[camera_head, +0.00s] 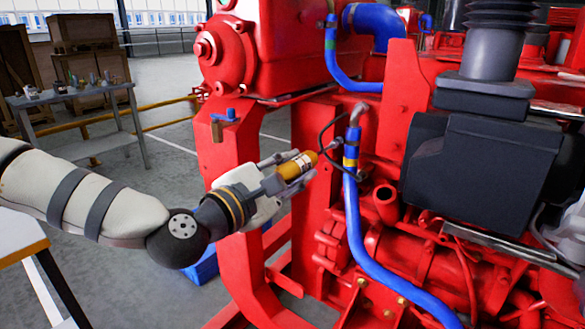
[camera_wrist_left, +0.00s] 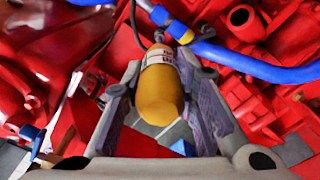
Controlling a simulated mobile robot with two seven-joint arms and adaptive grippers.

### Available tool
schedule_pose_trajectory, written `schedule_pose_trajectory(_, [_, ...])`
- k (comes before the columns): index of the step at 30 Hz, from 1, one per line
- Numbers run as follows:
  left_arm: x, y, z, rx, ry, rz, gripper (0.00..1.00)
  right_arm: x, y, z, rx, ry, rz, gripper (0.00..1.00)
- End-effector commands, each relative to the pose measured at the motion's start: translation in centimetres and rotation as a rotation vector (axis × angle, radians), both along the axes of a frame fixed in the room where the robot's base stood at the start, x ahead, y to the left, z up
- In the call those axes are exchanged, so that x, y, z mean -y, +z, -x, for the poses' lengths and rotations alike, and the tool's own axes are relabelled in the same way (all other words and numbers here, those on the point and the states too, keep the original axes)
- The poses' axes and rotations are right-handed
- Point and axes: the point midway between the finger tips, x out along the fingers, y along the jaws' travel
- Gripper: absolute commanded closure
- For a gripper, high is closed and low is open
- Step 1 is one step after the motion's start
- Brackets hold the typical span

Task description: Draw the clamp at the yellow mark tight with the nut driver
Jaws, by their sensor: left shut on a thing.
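The nut driver has an orange-yellow handle (camera_head: 297,166) with a white label; it also shows in the wrist view (camera_wrist_left: 160,92). My left gripper (camera_head: 287,171) is shut on this handle, with a finger on each side in the wrist view (camera_wrist_left: 160,100). The driver's shaft points right and slightly up to the blue hose (camera_head: 354,215). The yellow mark (camera_head: 350,162) is a band near the hose's upper end; it shows in the wrist view (camera_wrist_left: 160,14). A metal clamp (camera_wrist_left: 186,36) sits beside it. The driver's tip is close to the clamp; whether it is seated I cannot tell. My right gripper is not in view.
The red pumpset (camera_head: 245,50) fills the middle and right. Another blue hose (camera_head: 335,65) with a green band runs above. A thin dark cable loops near the driver's tip. A blue-handled valve (camera_head: 225,117) stands left of it. A workbench (camera_head: 75,93) is far left.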

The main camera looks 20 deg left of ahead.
Motion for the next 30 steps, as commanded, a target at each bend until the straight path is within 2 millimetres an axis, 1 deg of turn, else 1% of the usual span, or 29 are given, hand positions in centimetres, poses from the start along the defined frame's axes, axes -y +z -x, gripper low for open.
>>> schedule_pose_trajectory(11, [0.01,0.10,-0.06,0.002,0.000,0.000,1.00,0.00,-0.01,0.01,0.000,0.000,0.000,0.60])
schedule_pose_trajectory(21, [0.27,0.00,-0.91,0.000,0.001,0.000,1.00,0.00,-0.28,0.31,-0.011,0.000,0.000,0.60])
schedule_pose_trajectory(30, [0.32,0.10,-0.96,0.002,0.001,0.000,1.00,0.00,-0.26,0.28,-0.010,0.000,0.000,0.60])
